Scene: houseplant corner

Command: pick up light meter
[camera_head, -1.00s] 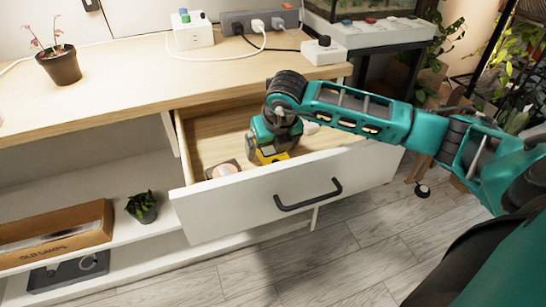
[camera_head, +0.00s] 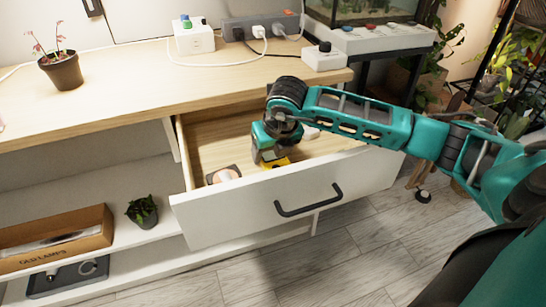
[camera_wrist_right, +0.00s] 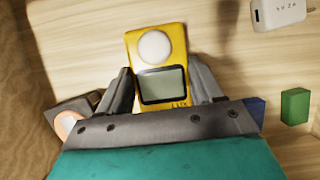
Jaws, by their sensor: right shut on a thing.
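The light meter (camera_wrist_right: 158,62) is yellow with a white round sensor and a grey display marked LUX. It lies between the two fingers of my right gripper (camera_wrist_right: 160,88) in the right wrist view. In the head view only a yellow bit of the light meter (camera_head: 277,163) shows below my right gripper (camera_head: 268,157), inside the open drawer (camera_head: 215,130). The right gripper is shut on the light meter. Whether the meter touches the drawer floor cannot be told. My left gripper is not in view.
A dark square item with a pale round top (camera_head: 224,174) lies in the drawer left of the gripper. A white plug block (camera_wrist_right: 282,13), a green block (camera_wrist_right: 295,106) and a blue block (camera_wrist_right: 254,108) are nearby. The drawer front (camera_head: 290,190) stands close below.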

